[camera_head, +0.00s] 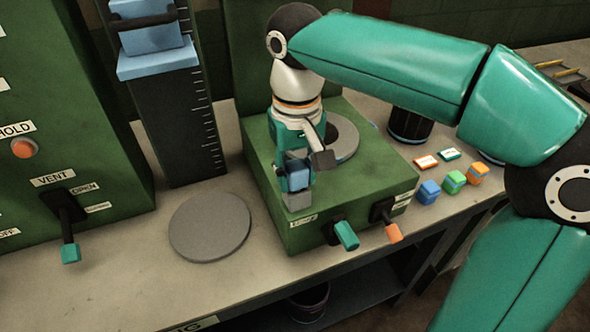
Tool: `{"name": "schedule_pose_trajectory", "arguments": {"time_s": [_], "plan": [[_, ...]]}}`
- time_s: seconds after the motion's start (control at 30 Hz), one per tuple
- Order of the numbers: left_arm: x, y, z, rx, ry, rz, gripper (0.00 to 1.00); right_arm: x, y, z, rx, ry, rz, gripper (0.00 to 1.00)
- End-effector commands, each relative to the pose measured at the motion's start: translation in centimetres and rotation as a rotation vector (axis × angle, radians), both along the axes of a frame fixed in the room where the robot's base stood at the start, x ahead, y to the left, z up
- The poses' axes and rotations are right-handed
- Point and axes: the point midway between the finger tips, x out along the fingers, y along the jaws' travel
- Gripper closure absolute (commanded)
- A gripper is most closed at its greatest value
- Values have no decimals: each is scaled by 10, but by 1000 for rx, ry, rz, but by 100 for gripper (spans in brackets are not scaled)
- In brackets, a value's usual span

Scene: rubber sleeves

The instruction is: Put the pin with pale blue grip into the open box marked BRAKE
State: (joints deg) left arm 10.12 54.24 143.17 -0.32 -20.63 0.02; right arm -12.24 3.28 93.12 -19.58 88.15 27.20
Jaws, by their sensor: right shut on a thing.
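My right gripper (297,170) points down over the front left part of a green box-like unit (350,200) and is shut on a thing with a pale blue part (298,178). This looks like the pin with the pale blue grip, though the fingers partly hide it. A grey block (298,200) shows just below it; I cannot tell whether they are joined or touching. The unit's front has a small white label (303,221) too small to read surely. I see no open box clearly marked BRAKE. My left gripper is out of view.
The unit has a teal-tipped lever (346,236) and an orange-tipped lever (393,233) in front. A grey disc (210,227) lies on the bench. A green panel (70,120) with a VENT lever stands left.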

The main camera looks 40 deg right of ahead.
Motion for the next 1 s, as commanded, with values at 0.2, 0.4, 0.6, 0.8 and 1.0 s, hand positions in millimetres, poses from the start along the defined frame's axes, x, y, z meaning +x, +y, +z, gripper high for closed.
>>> {"name": "schedule_pose_trajectory", "arguments": {"time_s": [0.2, 0.4, 0.6, 0.8, 1.0], "plan": [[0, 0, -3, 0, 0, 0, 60, 0, 0, -3, 0, 0, 0, 99], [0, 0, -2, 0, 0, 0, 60, 0, 0, -3, 0, 0, 0, 99], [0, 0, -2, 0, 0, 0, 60, 0, 0, -3, 0, 0, 1, 35], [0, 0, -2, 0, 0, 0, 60, 0, 0, -3, 0, 0, 1, 34], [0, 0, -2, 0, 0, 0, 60, 1, 0, 0, 0, 0, 1, 34]]}}
